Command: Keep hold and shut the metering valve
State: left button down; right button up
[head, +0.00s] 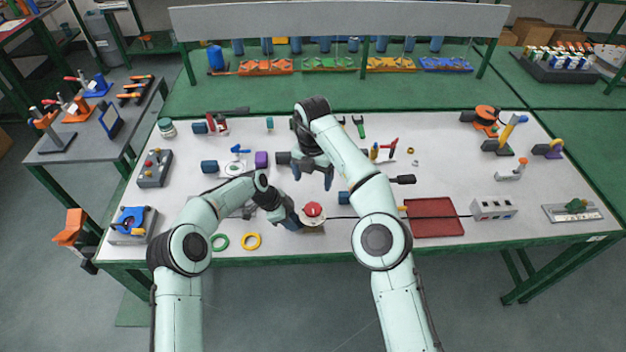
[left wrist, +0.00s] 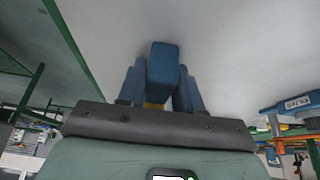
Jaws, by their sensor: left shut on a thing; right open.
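My left gripper (head: 290,218) is low over the front of the white table, near its front edge. In the left wrist view, its fingers (left wrist: 160,88) are shut on a blue block-shaped piece (left wrist: 163,62), with a bit of yellow below it. A round red knob (head: 313,209) on a pale body stands just right of the left gripper in the head view. Whether the blue piece belongs to it, and which part is the metering valve, I cannot tell. My right gripper (head: 312,180) is open and empty above the table's middle, behind the red knob.
A green ring (head: 219,242) and a yellow ring (head: 251,241) lie left of the left gripper. A red tray (head: 437,228) and a grey box (head: 493,209) are to the right. A black cable crosses the tray. Small tools and parts cover the table's back.

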pick_arm(q)
jog(key=shift+r, duration=0.1)
jog(key=c, duration=0.7)
grip_release()
jog(key=v, duration=1.2)
